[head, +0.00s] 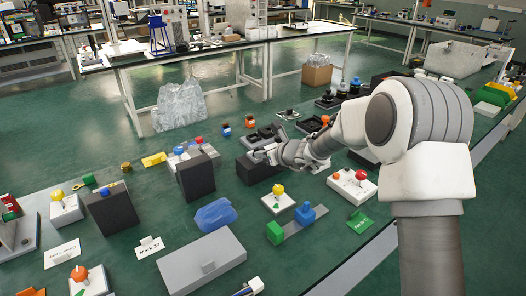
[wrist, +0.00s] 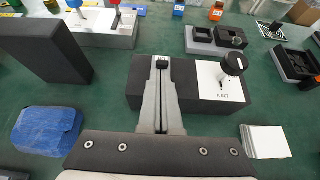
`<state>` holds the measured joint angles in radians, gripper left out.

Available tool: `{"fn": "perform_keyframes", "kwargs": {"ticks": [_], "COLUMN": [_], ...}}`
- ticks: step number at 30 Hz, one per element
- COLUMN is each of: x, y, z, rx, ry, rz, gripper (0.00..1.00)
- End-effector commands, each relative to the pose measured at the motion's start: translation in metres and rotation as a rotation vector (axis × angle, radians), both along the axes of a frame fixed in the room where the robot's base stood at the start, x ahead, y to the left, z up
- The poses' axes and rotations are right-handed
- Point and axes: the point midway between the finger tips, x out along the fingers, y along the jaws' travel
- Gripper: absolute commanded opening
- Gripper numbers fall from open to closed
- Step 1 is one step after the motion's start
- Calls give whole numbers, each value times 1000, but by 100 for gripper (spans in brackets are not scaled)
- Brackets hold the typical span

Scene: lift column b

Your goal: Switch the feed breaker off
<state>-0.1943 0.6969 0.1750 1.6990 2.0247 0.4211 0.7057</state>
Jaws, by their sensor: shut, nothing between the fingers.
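No legible label names the feed breaker, so I cannot tell for certain which device it is. In the wrist view a dark box (wrist: 190,98) carries a white plate (wrist: 214,88) with a round black knob (wrist: 233,64) and small upside-down lettering. My gripper (wrist: 161,62) is shut and empty. Its fingers reach over the dark box, left of the plate and apart from the knob. I cannot tell whether they touch the box. In the head view my gripper (head: 258,155) is over the same dark box (head: 257,172), hiding part of it.
A tall dark block (wrist: 38,55) and a crumpled blue item (wrist: 47,128) lie left. Black trays (wrist: 215,38) stand behind. A red-knobbed box (head: 352,184), a yellow-knobbed box (head: 277,199) and a grey case (head: 202,261) stand nearer. Bare green bench shows between them.

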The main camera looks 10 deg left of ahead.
Motion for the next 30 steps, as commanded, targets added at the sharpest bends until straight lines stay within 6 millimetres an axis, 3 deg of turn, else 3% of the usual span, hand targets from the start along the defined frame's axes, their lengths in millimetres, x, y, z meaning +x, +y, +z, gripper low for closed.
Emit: {"fn": "perform_keyframes", "kwargs": {"ticks": [6,30], "x": [1,6], "y": [2,7], "z": [12,15], "rx": [-47,-167], "ry": [41,149], "rz": [1,0], "gripper": [0,0]}}
